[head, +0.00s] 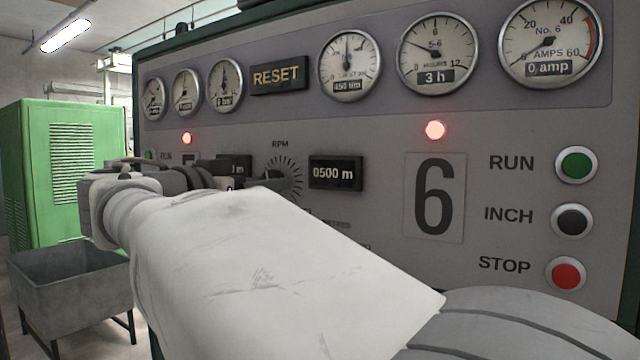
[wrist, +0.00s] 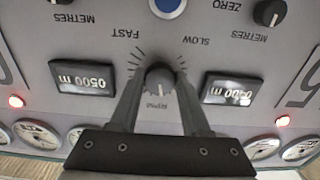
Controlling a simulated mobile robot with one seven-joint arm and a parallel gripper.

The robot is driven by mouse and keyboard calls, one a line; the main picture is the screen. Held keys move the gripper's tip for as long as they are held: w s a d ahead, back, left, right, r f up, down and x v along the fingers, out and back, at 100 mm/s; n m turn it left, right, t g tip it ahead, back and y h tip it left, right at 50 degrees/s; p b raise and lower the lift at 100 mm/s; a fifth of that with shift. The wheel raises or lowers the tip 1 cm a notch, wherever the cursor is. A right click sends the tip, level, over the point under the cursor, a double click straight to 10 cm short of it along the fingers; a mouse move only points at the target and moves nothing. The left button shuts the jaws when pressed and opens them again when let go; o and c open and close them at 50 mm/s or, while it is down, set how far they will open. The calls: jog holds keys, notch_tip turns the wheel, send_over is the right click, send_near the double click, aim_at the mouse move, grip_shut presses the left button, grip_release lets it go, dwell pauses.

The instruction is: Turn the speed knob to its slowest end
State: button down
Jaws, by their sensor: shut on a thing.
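The speed knob (wrist: 159,80) is round and dark grey, on a grey panel. The wrist view is upside down, with the FAST label (wrist: 127,34) on the left of the knob and the SLOW label (wrist: 196,41) on the right. A small pale mark on the knob appears to face the RPM label (wrist: 160,107). My gripper (wrist: 160,78) has one finger on each side of the knob and is shut on it. In the head view my gripper (head: 278,184) reaches the tick-marked RPM dial (head: 285,168), and the knob is mostly hidden.
A display reading 0500 m (head: 336,173) is close beside the dial. RUN (head: 576,165), INCH (head: 572,221) and STOP (head: 566,273) buttons are at the right. Gauges line the panel top. A green cabinet (head: 72,160) and a grey bin (head: 70,275) stand at the left.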

jog(key=shift+n, duration=0.3)
jog(key=shift+d+r+n+p, duration=0.15)
jog(key=shift+n+p, duration=2.35)
jog(key=shift+n, duration=3.5)
jog(key=shift+a+r+n+p, duration=0.1)
jog(key=shift+n+p, duration=2.4)
jog(key=shift+n, duration=3.5)
jog(key=shift+c, duration=1.8)
grip_release()
jog(key=shift+f, duration=0.1)
